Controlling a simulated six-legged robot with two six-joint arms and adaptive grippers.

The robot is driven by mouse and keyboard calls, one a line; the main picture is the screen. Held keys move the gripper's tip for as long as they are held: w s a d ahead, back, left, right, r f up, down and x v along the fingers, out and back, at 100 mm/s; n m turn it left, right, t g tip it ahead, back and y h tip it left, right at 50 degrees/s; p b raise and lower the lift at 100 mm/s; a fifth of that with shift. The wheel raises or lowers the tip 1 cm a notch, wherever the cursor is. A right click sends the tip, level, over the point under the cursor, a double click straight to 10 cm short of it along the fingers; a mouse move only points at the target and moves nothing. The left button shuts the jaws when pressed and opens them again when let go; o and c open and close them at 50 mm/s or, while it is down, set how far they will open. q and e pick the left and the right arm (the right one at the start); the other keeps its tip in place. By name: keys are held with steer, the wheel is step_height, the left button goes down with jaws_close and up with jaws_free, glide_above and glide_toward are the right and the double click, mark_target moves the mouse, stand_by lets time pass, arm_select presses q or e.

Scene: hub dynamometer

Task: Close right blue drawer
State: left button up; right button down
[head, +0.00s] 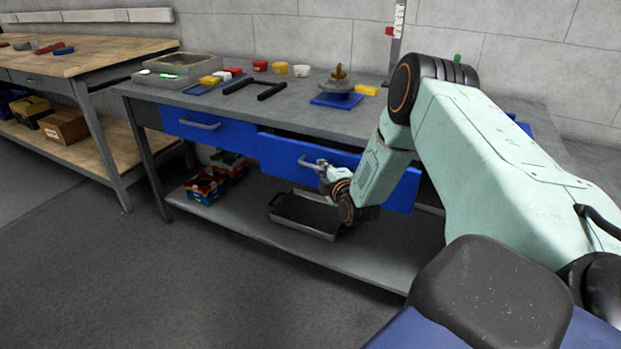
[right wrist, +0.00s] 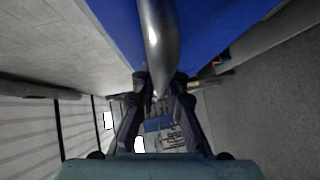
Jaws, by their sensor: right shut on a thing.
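The right blue drawer (head: 283,155) is under the grey workbench top and stands a little out from the bench, with a dark gap above its front. Its metal handle (head: 311,163) is at the drawer's middle. My right gripper (head: 322,168) is shut on this handle. In the right wrist view the handle (right wrist: 157,45) runs down between the fingers (right wrist: 158,105), with the blue drawer front (right wrist: 210,30) behind it. My right arm hides part of the drawer's right side. The left blue drawer (head: 215,128) is beside it and looks shut. My left gripper is not in view.
The workbench top (head: 290,117) carries small coloured boxes, a black frame and a blue-based fixture (head: 337,98). A grey tray (head: 305,216) and coloured bins (head: 203,188) are on the lower shelf. A wooden table (head: 90,55) stands at left. The floor in front is clear.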

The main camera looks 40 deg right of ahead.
mark_target(333, 157)
steer(key=w+d, duration=0.1)
steer(key=d, duration=0.3)
steer(key=w+d, duration=0.1)
steer(key=d, duration=0.1)
steer(key=shift+w+d+b, duration=0.1)
steer(key=shift+w+b, duration=0.2)
steer(key=shift+b, duration=0.1)
steer(key=shift+r, duration=0.15)
steer(key=shift+d+r, duration=0.1)
steer(key=c, duration=1.8)
jaws_free()
steer(key=o, duration=0.4)
steer(key=shift+w+d+f, duration=0.1)
steer(key=shift+w+f, duration=0.05)
steer(key=shift+f, duration=0.15)
steer(key=shift+o, duration=0.2)
steer(key=shift+r, duration=0.15)
